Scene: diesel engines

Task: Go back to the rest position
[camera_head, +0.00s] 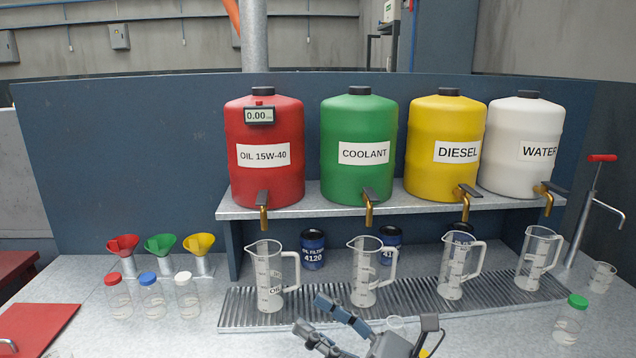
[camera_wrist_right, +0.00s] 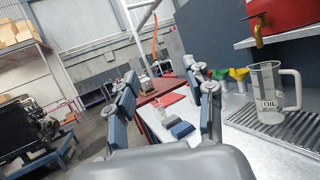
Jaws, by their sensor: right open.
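My right gripper (camera_head: 312,314) is at the bottom centre of the head view, in front of the drip grate. Its two fingers are spread and point left, with nothing between them. In the right wrist view the open fingers (camera_wrist_right: 160,76) also stand apart, with the bench and room beyond. The clear OIL jug (camera_head: 269,278) stands upright on the grate behind the gripper, apart from it. It also shows at the right of the wrist view (camera_wrist_right: 270,92). My left gripper is not in view.
Red, green, yellow and white tanks stand on a shelf (camera_head: 395,200) above several clear jugs on the grate (camera_head: 322,309). Funnels (camera_head: 160,246) and capped bottles (camera_head: 152,299) stand at left. A green-capped bottle (camera_head: 569,322) stands at right. The front left bench (camera_head: 130,342) is mostly clear.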

